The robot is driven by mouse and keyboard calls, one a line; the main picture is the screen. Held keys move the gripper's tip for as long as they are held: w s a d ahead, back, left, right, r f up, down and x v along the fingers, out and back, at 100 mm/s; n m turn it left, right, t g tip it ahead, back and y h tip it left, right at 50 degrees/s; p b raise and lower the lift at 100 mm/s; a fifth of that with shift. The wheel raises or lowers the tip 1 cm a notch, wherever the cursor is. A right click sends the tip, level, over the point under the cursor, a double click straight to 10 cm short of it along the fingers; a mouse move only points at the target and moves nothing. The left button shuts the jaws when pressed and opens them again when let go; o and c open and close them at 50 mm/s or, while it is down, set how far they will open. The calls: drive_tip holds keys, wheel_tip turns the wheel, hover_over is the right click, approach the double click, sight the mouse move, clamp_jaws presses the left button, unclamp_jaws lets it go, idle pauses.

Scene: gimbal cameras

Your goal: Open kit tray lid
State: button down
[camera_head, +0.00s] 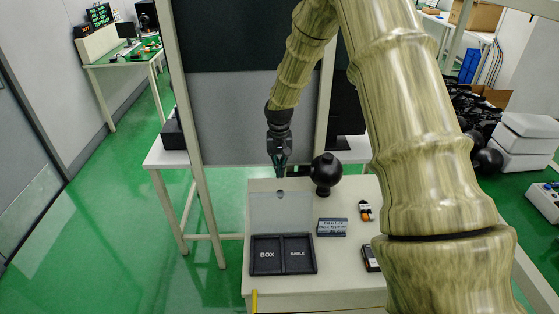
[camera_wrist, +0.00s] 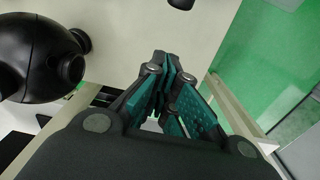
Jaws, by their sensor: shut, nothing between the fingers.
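The kit tray (camera_head: 283,273) is black with two compartments marked BOX and CABLE, at the front left of the small white table. Its pale see-through lid (camera_head: 280,215) stands raised at the tray's back edge, leaving both compartments uncovered. I cannot tell how far back it leans. A small dark spot shows near the lid's top edge. My gripper (camera_head: 280,171) points down just behind the lid's top edge in the head view. Its fingers are shut and empty in the wrist view (camera_wrist: 172,66). Whether it touches the lid is unclear. The lid is not recognisable in the wrist view.
A black round-headed device (camera_head: 326,172) stands close right of my gripper, also large at left in the wrist view (camera_wrist: 36,55). Green floor is clear at left.

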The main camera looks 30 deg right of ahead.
drive_tip(key=s+f+p, duration=0.1)
drive_tip(key=s+a+f+p, duration=0.2)
drive_tip(key=shift+s+f+p, duration=0.15)
drive_tip(key=shift+f+p, duration=0.2)
idle(0.3)
drive_tip(key=shift+a+r, duration=0.1)
drive_tip(key=shift+r, duration=0.1)
